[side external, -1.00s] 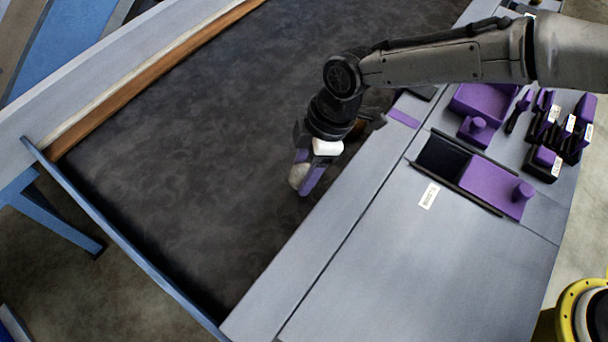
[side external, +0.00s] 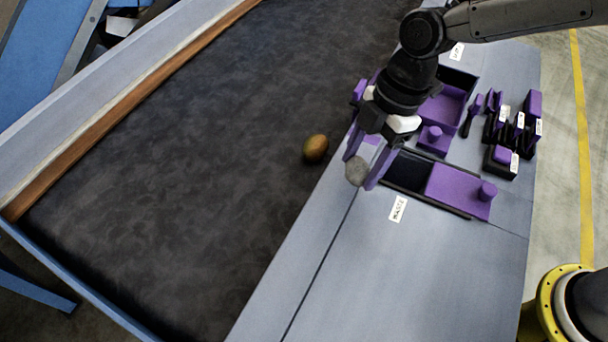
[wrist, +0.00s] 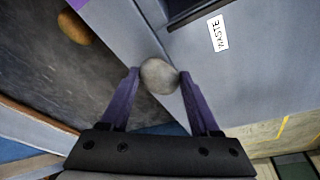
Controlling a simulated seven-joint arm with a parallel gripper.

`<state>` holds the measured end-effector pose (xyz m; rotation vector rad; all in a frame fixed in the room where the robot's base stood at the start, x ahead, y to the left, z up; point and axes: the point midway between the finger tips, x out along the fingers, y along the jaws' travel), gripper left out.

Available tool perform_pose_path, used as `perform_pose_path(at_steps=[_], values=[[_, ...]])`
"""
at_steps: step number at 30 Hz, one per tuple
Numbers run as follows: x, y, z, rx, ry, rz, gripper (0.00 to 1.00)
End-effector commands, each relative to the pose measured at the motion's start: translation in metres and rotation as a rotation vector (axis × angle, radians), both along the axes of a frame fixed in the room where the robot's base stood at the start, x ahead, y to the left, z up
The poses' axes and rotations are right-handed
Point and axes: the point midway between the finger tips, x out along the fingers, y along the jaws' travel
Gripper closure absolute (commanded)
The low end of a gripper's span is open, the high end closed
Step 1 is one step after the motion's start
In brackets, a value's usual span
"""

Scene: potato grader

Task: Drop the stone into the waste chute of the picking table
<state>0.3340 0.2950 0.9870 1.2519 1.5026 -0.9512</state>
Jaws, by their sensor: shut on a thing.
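The grey stone (side external: 356,171) is between the purple fingers of my gripper (side external: 364,168), which is shut on it. In the wrist view the stone (wrist: 159,76) sits between the fingertips (wrist: 160,80). In the side view my gripper hangs over the table's edge panel, to the left of the waste chute. The waste chute (side external: 406,172) is a dark rectangular opening with a purple sliding lid (side external: 458,190) drawn to the right, so its left part is open. A label reading WASTE (wrist: 218,33) lies beside it. In the wrist view only a dark corner of the chute (wrist: 185,8) shows.
A brown potato (side external: 316,148) lies on the dark belt (side external: 200,170), left of my gripper. A second purple-lidded opening (side external: 440,108) is behind the chute. Black and purple tools (side external: 510,130) stand at the right. The front of the grey panel (side external: 400,270) is clear.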

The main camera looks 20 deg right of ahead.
Motion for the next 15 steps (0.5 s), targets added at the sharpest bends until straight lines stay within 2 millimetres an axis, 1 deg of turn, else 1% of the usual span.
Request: perform_pose_path(at_steps=[1, 3, 6, 10, 12, 15], values=[[-0.001, -0.021, 0.007, 0.003, -0.003, -0.021, 0.98], [-0.004, -0.046, 0.014, 0.003, -0.003, -0.050, 0.98], [-0.007, -0.075, 0.023, 0.001, -0.002, -0.102, 0.98], [-0.004, -0.099, 0.034, 0.002, -0.003, -0.164, 0.98], [-0.001, -0.104, 0.039, 0.000, -0.002, -0.180, 0.98], [0.001, -0.108, 0.038, 0.000, 0.000, -0.192, 0.98]])
